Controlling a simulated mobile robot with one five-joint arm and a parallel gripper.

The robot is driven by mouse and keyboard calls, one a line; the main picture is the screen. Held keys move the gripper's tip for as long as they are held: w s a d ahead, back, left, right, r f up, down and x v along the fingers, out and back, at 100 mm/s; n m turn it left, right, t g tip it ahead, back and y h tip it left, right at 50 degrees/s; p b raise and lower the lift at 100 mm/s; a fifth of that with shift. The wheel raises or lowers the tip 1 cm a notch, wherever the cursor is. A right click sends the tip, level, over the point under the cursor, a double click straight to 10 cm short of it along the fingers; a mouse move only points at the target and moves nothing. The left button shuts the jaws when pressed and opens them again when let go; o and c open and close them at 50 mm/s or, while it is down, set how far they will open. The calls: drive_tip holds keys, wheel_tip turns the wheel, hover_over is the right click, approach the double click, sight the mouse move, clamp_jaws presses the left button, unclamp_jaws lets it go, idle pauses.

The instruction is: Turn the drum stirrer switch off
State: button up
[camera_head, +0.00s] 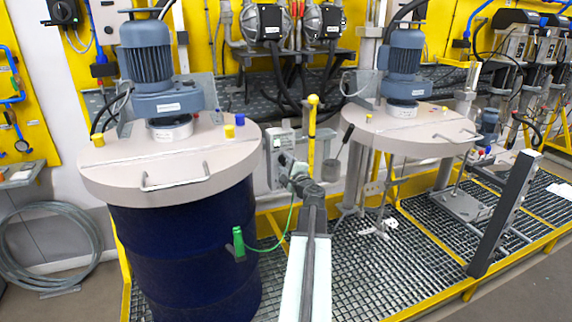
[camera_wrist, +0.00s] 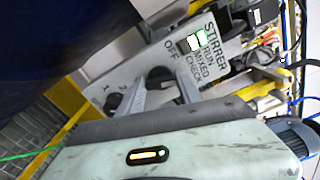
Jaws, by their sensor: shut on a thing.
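The drum stirrer's switch panel (camera_head: 281,158) is a light grey box between the two drum lids in the head view. In the wrist view the panel (camera_wrist: 232,68) carries the words STIRRER, RUN, MIXED, CHECK and a lit display. Which mark the knob points at cannot be told.
A dark blue drum (camera_head: 185,255) with a grey lid and a blue motor (camera_head: 147,55) stands close on the left. A second lid with a motor (camera_head: 403,65) is on the right. A green clamp (camera_head: 239,244) with a green cable hangs by the drum. Yellow-edged grating lies below.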

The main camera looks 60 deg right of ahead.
drive_tip(key=n, duration=0.5)
drive_tip(key=shift+f+n, duration=0.15)
drive_tip(key=shift+n, duration=0.15)
drive_tip(key=n, duration=0.5)
drive_tip(key=shift+s+f+n, duration=0.1)
drive_tip(key=shift+n, duration=0.2)
drive_tip(key=o, duration=1.4)
drive_tip(key=v, duration=0.7)
drive_tip(key=shift+s+a, duration=0.25)
drive_tip(key=shift+s, duration=0.05)
